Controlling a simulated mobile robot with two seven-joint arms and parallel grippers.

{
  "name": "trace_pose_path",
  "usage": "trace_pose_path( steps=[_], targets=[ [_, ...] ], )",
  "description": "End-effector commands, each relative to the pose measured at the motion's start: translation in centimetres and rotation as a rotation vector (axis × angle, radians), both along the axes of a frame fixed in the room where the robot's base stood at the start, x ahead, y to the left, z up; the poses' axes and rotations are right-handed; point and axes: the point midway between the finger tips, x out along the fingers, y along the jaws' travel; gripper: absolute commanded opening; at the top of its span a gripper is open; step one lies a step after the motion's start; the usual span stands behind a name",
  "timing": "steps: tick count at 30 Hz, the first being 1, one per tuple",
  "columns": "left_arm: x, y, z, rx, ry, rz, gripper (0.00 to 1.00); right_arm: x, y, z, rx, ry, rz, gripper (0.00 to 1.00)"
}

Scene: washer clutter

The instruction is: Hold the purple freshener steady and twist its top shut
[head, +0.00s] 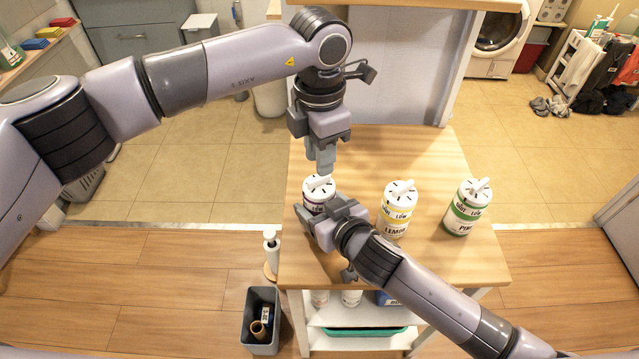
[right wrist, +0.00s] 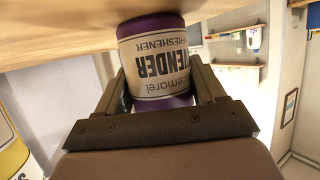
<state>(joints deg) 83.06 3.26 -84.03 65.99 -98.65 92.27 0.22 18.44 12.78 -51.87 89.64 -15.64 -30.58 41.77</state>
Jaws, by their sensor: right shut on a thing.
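The purple freshener (head: 318,196) stands upright on the wooden table, its white top with a raised handle facing up. In the right wrist view its purple body and label (right wrist: 155,65) sit between the two jaws. My right gripper (head: 331,222) is shut on the freshener's body from the front. My left gripper (head: 322,172) points straight down just above the white top, its fingertips close to the handle. Whether the left fingers touch the handle, and how far apart they are, I cannot tell.
A yellow lemon freshener (head: 396,222) and a green pine freshener (head: 464,214) stand to the right on the table (head: 440,262). A panel rises at the table's back. A white pump bottle (head: 271,250) and a grey bin (head: 262,310) are at the left.

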Motion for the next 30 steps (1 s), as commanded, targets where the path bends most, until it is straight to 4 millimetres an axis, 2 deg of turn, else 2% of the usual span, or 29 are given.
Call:
trace_pose_path(
  steps=[1, 4, 5, 6, 7, 19, 23, 30],
  targets=[
    [0.0, 0.0, 0.0, 0.0, 0.0, 0.0, 0.3, -0.1, -0.3, -0.7, -0.011, 0.012, -0.006, 0.34],
    [0.0, 0.0, 0.0, 0.0, 0.0, 0.0, 0.3, -0.1, -0.4, -0.7, -0.012, 0.013, -0.007, 0.34],
    [0.0, 0.0, 0.0, 0.0, 0.001, 0.0, 0.3, -0.1, -0.4, -0.7, -0.012, 0.013, -0.008, 0.79],
    [0.0, 0.0, 0.0, 0.0, 0.001, 0.0, 0.3, 0.0, -0.4, -0.7, -0.012, 0.012, -0.008, 0.92],
    [0.0, 0.0, 0.0, -0.001, 0.0, 0.0, 0.3, 0.0, -0.4, -0.6, -0.012, 0.011, -0.007, 0.99],
    [0.0, 0.0, 0.0, -0.001, 0.0, -0.001, 0.3, -0.3, -0.4, -0.1, -0.006, 0.005, -0.004, 0.99],
    [0.0, 0.0, 0.0, -0.001, 0.0, -0.001, 0.3, -1.2, -1.0, 0.3, -0.005, 0.004, -0.004, 0.99],
    [0.0, 0.0, 0.0, -0.001, 0.0, -0.001, 0.3, -4.1, -2.6, 1.7, -0.006, 0.005, -0.004, 0.99]
  ],
)
